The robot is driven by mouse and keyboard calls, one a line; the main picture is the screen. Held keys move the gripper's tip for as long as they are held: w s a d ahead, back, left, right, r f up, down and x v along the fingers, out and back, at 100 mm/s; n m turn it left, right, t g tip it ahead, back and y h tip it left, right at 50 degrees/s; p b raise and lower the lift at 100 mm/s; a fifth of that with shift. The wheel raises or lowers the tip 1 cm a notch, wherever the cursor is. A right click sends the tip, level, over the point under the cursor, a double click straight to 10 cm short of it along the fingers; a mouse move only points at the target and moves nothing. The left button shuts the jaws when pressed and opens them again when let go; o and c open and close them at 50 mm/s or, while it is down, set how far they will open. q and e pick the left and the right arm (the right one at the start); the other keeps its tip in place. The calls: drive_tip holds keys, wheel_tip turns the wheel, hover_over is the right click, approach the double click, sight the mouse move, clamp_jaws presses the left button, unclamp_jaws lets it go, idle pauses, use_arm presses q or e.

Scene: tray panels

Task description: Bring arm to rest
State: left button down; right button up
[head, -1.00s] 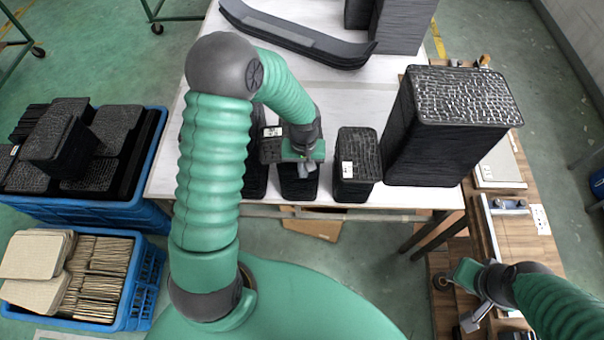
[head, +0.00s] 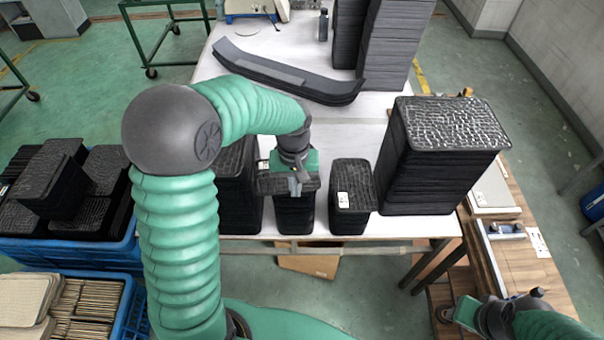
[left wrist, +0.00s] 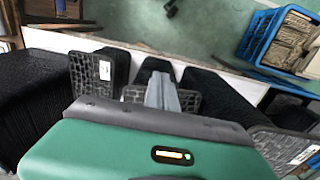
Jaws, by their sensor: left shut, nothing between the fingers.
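My left arm comes in from the left in the head view, bent at its grey elbow. My left gripper (head: 295,187) is shut and empty, over the near side of a small stack of black tray panels (head: 294,212). Whether it touches the stack I cannot tell. In the left wrist view the closed grey fingers (left wrist: 162,92) point toward the middle stack (left wrist: 155,68). My right gripper (head: 466,313) is at the lower right, beside the wooden table; its fingers are too small and partly hidden to judge.
A labelled panel stack (head: 352,205) stands to the right, another (head: 237,190) to the left. A tall stack (head: 440,165) stands further right on the white table (head: 325,130). Curved black panels (head: 290,75) lie behind. Blue crates (head: 75,252) stand at left; a wooden table (head: 525,262) at right.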

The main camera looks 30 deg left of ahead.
use_arm(q)
drive_tip(key=s+d+f+m+t+b, duration=0.1)
drive_tip(key=s+d+f+m+b, duration=0.2)
drive_tip(key=f+b, duration=0.4)
drive_tip(key=s+d+f+m+t+b, duration=0.1)
drive_tip(key=s+d+f+m+b, duration=0.2)
drive_tip(key=s+f+b, duration=0.3)
wheel_tip(320, 180, down, 2)
drive_tip(key=shift+d+f+t+b, duration=0.1)
drive_tip(key=shift+d+t+b, duration=0.25)
drive_tip(key=shift+b, duration=0.1)
drive_tip(key=shift+d, duration=0.25)
drive_tip(key=shift+a, duration=0.15)
